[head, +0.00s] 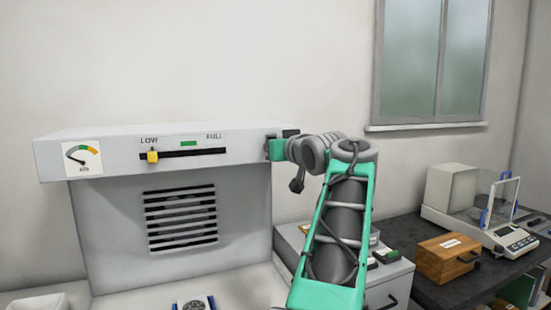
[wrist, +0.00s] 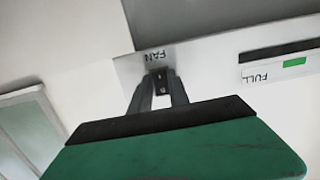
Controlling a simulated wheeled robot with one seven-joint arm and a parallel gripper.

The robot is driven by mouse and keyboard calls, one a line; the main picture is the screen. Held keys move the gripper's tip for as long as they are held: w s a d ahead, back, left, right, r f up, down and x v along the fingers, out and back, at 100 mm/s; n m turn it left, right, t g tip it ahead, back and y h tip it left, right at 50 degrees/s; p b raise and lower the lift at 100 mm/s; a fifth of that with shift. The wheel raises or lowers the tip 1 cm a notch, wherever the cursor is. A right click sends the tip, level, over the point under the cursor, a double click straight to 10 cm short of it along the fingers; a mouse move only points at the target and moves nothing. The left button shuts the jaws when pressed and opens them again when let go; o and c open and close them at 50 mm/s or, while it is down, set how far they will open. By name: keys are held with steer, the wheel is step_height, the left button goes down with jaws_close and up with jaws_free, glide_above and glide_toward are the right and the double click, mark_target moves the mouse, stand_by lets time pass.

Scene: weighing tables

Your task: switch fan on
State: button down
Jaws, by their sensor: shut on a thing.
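The fan switch (wrist: 161,82) is a small black rocker under an upside-down FAN label (wrist: 155,56) in the wrist view. My gripper (wrist: 160,90) is shut on it, with one dark finger on each side. In the head view my gripper (head: 269,148) is at the right end of the hood's front panel (head: 110,150), and it hides the switch there. Which way the switch is set cannot be told.
A slider with a yellow knob (head: 152,157) sits at the LOW end, left of my gripper. A gauge (head: 82,159) is further left. To the right are a drawer cabinet (head: 391,292), a wooden box (head: 447,259) and a balance (head: 510,238) on a dark table.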

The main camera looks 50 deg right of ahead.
steer(key=c, duration=1.2)
jaws_free()
steer(key=shift+c, duration=0.2)
steer(key=shift+s, duration=0.1)
steer(key=v, duration=0.7)
steer(key=shift+s+a+b, duration=0.15)
steer(key=shift+s+b, duration=0.15)
steer(key=shift+b, duration=0.15)
